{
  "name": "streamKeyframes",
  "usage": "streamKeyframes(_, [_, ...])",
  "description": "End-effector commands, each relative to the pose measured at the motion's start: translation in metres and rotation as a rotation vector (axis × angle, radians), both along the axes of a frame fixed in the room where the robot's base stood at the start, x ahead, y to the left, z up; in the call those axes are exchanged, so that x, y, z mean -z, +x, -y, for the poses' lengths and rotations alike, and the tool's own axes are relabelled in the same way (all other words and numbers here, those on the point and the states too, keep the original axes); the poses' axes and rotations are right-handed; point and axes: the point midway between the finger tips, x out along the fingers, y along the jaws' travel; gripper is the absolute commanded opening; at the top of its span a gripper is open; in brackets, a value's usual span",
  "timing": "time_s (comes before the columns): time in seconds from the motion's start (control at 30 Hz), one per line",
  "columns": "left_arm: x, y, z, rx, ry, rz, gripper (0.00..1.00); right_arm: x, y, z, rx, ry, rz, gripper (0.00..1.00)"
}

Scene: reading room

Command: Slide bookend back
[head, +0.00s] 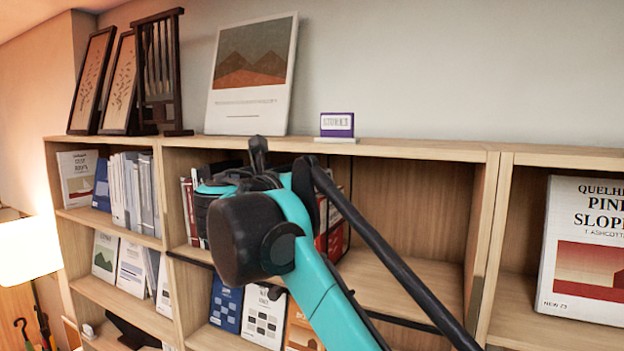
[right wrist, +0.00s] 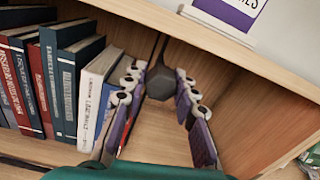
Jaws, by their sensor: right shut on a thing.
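A dark grey, faceted bookend (right wrist: 178,94) with a thin upright stem shows in the right wrist view inside the shelf bay. My right gripper (right wrist: 163,76) has its purple-padded fingers on either side of it and is shut on it. A row of books (right wrist: 55,75) stands to the left, with a white book (right wrist: 98,92) leaning at its right end beside the left finger. In the head view my right arm reaches into the middle bay and hides the bookend and most of the books there. My left gripper is not in view.
The bookcase top (head: 420,149) holds a purple sign (head: 337,125), a mountain picture (head: 252,70) and dark frames (head: 122,75). The upright divider (head: 483,245) bounds the bay at right. The shelf board (head: 405,280) is bare right of my arm.

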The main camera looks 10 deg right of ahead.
Motion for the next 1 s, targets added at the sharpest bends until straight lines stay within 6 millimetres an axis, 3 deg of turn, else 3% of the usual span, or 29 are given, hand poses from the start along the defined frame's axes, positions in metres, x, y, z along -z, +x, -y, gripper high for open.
streamKeyframes(0.17, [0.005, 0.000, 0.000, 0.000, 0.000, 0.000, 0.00, 0.001, -0.016, 0.023, 0.006, 0.001, -0.001, 0.00])
streamKeyframes(0.7, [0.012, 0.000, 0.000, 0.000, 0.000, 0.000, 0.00, 0.001, -0.101, 0.141, 0.011, 0.002, -0.001, 0.00])
streamKeyframes(1.0, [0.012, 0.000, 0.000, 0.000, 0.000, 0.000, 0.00, 0.000, -0.124, 0.171, 0.006, 0.001, -0.001, 0.00])
